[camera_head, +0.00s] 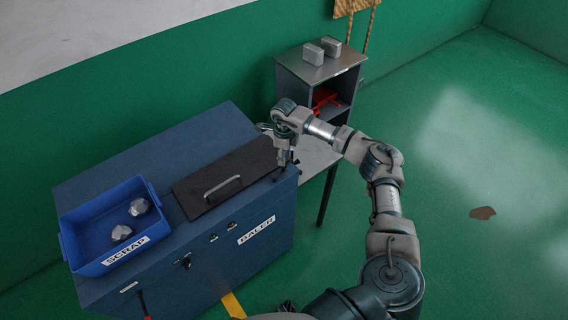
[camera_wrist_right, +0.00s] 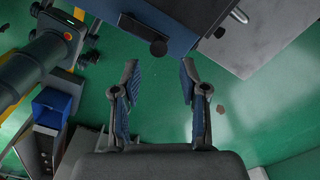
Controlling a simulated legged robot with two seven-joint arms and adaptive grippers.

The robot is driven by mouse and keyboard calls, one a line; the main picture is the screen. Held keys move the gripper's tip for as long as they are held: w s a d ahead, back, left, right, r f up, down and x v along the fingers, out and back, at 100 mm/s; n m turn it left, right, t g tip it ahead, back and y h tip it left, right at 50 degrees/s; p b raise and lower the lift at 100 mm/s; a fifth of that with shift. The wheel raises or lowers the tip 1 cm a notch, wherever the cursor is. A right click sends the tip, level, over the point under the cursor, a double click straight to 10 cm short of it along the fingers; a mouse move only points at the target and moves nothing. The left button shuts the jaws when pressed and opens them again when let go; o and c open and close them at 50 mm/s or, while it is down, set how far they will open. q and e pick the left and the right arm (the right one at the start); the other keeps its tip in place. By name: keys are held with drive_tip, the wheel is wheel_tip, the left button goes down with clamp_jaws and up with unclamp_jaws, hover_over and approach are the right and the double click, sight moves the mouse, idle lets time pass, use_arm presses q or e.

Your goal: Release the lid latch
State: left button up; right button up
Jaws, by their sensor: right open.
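The blue baler (camera_head: 262,215) has a dark flat lid (camera_head: 232,168) on top with a grey bar handle (camera_head: 222,188). My right gripper (camera_head: 284,163) points down at the lid's right end, over the baler's edge. A small dark part there, apparently the latch (camera_head: 277,175), is partly hidden by the gripper. In the wrist view, a black bar with a round end (camera_wrist_right: 158,47), which looks like the latch, stands out from the blue baler side. It lies just beyond my open, empty fingers (camera_wrist_right: 158,80), apart from them. My left gripper is not in view.
A blue SCRAP bin (camera_head: 68,238) with two grey lumps sits on the baler's left. A light table (camera_head: 318,158) stands close to the right, and a grey shelf cabinet (camera_head: 345,66) with two metal blocks stands behind.

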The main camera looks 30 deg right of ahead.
wheel_tip(320, 180, up, 5)
drive_tip(key=shift+r, duration=0.15)
idle(0.5)
